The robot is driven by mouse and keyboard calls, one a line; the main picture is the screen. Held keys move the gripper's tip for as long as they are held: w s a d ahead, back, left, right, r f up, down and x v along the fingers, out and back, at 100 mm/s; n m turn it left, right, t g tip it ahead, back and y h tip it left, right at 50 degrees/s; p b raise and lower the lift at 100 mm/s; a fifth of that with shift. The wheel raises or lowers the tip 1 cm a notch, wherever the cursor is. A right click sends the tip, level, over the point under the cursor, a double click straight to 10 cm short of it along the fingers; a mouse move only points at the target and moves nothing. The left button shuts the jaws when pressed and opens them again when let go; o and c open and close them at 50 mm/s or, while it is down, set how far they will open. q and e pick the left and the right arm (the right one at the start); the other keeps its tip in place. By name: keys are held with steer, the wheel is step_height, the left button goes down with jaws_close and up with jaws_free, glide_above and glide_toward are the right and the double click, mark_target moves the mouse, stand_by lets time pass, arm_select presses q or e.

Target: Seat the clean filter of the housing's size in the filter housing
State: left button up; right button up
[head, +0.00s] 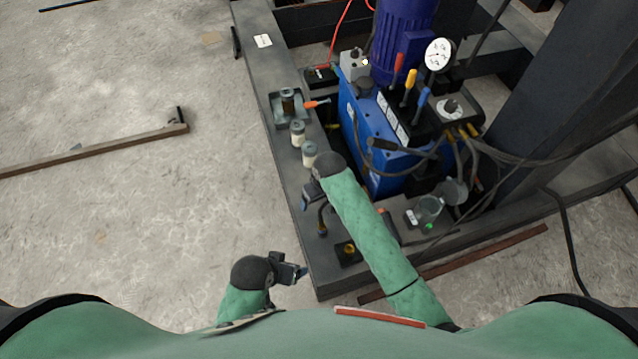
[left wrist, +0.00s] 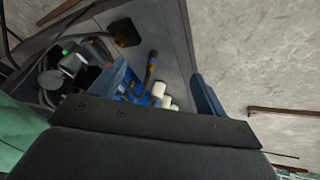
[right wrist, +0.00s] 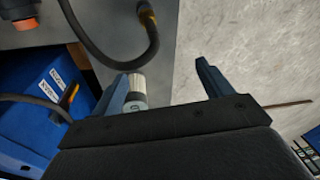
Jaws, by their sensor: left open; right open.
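Two pale filters with grey caps, an upper one (head: 298,133) and a lower one (head: 310,153), stand on the dark steel beam. A darker, brownish filter (head: 288,103) stands in a shallow tray. In the right wrist view, a pleated filter (right wrist: 136,86) shows beside the left finger's inner side; contact is unclear. My left gripper (head: 303,271) is open and empty off the beam's near-left edge. A clear bowl (head: 428,208) stands beside a grey round part (head: 454,191); I cannot tell for certain which is the filter housing.
The blue hydraulic unit (head: 365,125), with coloured levers and a gauge (head: 438,54), stands right of the filters. Hoses (head: 490,155) run beside it. A black block with a yellow ring (head: 348,250) is near the beam's corner. Floor at left is mostly clear.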

steer(key=w+f, duration=0.1)
steer(key=w, duration=0.4)
steer(key=w+f+h+b, duration=0.1)
steer(key=w, duration=0.4)
steer(key=w+f+n+h+b, duration=0.1)
steer(key=w, duration=0.4)
steer(key=shift+f, duration=0.2)
step_height(320, 180, down, 2)
steer(key=shift+f, duration=0.1)
step_height(320, 180, down, 5)
steer(key=shift+s+d+r, duration=0.1)
steer(key=shift+d+r, duration=0.05)
arm_select(q)
step_height(320, 180, down, 6)
steer(key=d+t, duration=0.1)
steer(key=d, duration=0.1)
steer(key=shift+w+d+h, duration=0.2)
steer(key=shift+w+h, duration=0.15)
steer(key=shift+h, duration=0.05)
arm_select(e)
steer(key=shift+f, duration=0.35)
arm_select(q)
steer(key=shift+r, duration=0.1)
arm_select(e)
steer(key=c, duration=1.2)
